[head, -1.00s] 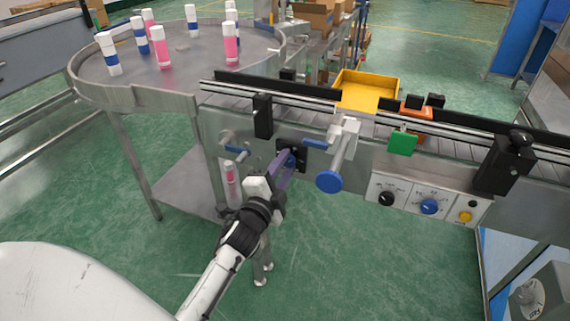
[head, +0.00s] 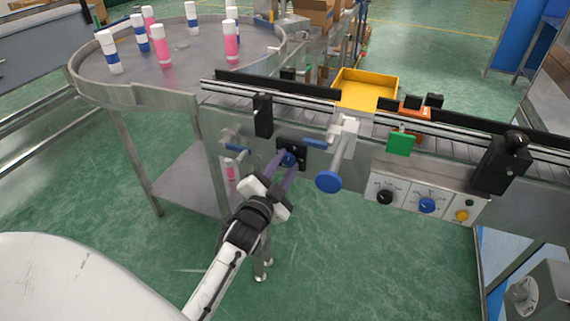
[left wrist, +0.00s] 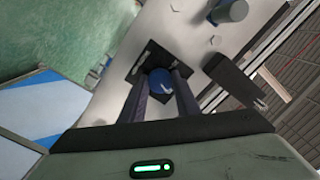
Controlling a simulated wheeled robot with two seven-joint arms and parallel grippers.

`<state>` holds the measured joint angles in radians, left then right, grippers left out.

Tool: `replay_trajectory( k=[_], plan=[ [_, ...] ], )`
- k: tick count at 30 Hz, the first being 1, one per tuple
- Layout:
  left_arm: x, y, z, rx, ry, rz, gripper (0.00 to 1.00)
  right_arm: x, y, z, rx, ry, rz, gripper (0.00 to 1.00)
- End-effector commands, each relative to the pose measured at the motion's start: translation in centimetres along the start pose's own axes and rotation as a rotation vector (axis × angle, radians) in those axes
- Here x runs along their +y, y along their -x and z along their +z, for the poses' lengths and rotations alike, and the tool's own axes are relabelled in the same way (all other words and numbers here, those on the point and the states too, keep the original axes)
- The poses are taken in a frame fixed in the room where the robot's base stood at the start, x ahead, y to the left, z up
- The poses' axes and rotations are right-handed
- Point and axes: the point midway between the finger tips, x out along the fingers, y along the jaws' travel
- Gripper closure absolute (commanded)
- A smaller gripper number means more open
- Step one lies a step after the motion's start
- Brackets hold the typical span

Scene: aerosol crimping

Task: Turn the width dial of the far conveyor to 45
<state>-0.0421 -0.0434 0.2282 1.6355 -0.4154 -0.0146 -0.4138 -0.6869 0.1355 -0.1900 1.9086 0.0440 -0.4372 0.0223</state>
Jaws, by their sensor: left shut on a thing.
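The conveyor (head: 225,118) runs across the head view, with its grey side panel facing me. A small blue dial (head: 288,159) sits on a black square plate (head: 301,149) on that panel. My left gripper (head: 283,166) reaches it from below, its two purple-grey fingers shut on the dial's sides. In the left wrist view the blue dial (left wrist: 160,82) sits between both fingertips (left wrist: 159,86), in front of the black plate (left wrist: 142,63). I cannot read any scale or number on it. My right gripper is not in view.
A large blue knob (head: 328,182) on a shaft sticks out just right of my gripper. A panel (head: 407,203) with black, blue and yellow controls is further right. A round table (head: 180,75) with several bottles stands at the left. A yellow tray (head: 366,90) is behind the conveyor.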

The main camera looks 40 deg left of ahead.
Motion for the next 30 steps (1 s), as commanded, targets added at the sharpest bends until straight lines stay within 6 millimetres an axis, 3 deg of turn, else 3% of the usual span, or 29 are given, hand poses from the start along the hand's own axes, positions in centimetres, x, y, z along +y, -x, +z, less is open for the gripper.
replay_trajectory(
  k=[7,8,11,22,30],
  plan=[
    [0.1,0.0,0.1,-0.001,0.000,0.001,0.93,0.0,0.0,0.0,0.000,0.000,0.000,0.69],
    [0.1,0.0,0.1,-0.001,0.000,0.001,0.68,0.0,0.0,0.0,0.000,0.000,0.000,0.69],
    [0.1,0.0,0.1,-0.001,-0.001,0.001,0.52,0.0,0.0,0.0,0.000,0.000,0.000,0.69],
    [-0.5,0.0,-0.4,0.000,-0.002,0.000,0.52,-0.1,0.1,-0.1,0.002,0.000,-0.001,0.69],
    [-4.2,0.0,-4.0,0.007,-0.003,-0.005,0.52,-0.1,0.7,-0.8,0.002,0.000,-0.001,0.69]
  ],
)
